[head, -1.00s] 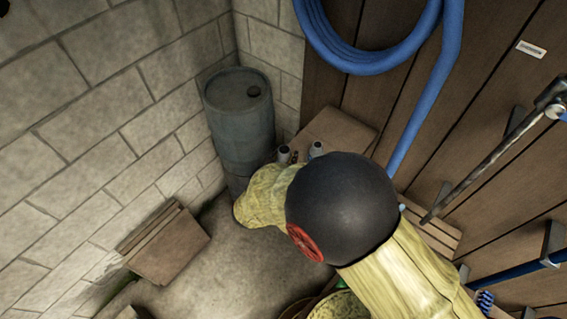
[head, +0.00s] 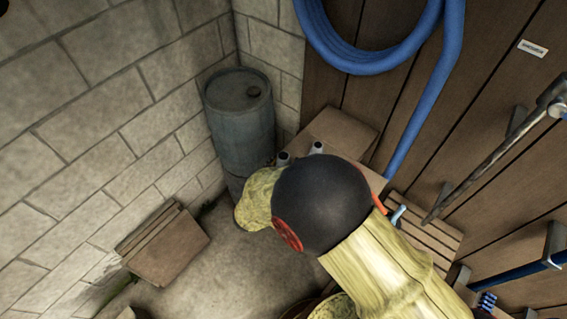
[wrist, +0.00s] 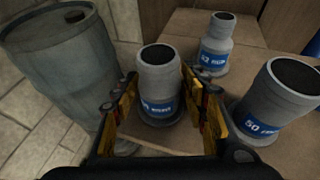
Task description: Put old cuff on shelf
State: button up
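In the wrist view, my gripper (wrist: 159,88) is open, its yellow-padded fingers on either side of a grey cuff (wrist: 158,75) with a blue label. The cuff stands upright with narrow gaps to the fingers. Two similar cuffs stand nearby: a small one (wrist: 215,42) behind and one marked 50 (wrist: 278,98) at right. I cannot tell which is the old cuff. They stand on a brown wooden surface (wrist: 188,25). The head view shows two grey cuff tops (head: 316,147) beyond my arm, which hides my gripper. A slatted wooden ledge (head: 430,235) is at right.
A blue-grey barrel (head: 240,115) stands in the corner, close left of my gripper in the wrist view (wrist: 62,70). A blue hose (head: 425,95) and a metal rod (head: 480,170) are on the plank wall. Boards (head: 165,245) lean on the block wall.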

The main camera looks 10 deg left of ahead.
jog(key=shift+o, duration=0.9)
